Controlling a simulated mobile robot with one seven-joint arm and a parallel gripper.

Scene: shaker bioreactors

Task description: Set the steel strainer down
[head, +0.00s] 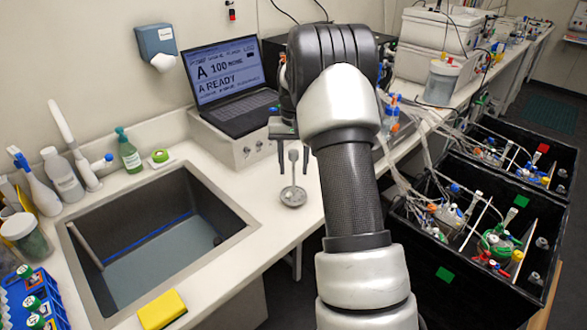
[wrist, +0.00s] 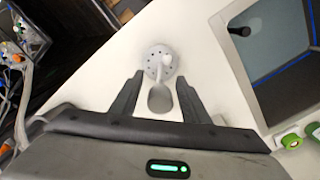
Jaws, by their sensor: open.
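The steel strainer (head: 292,197) is on the white counter, near its front edge and to the right of the sink. Its round perforated disc appears to rest on the counter, and its handle points back toward my gripper. In the wrist view the strainer (wrist: 155,67) shows its holes, with the wide handle end between my fingers. My gripper (head: 292,173) is open, one finger on each side of the handle. Visible gaps separate both fingers from it in the wrist view (wrist: 159,78). Whether the handle touches the counter I cannot tell.
The sink (head: 235,222) lies left of the strainer. A laptop (head: 230,85) stands on a grey box behind it. Black bins (head: 440,270) with bottles and tubing stand right of the counter. A yellow sponge (head: 162,309) lies at the sink's front rim. Bare counter surrounds the strainer.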

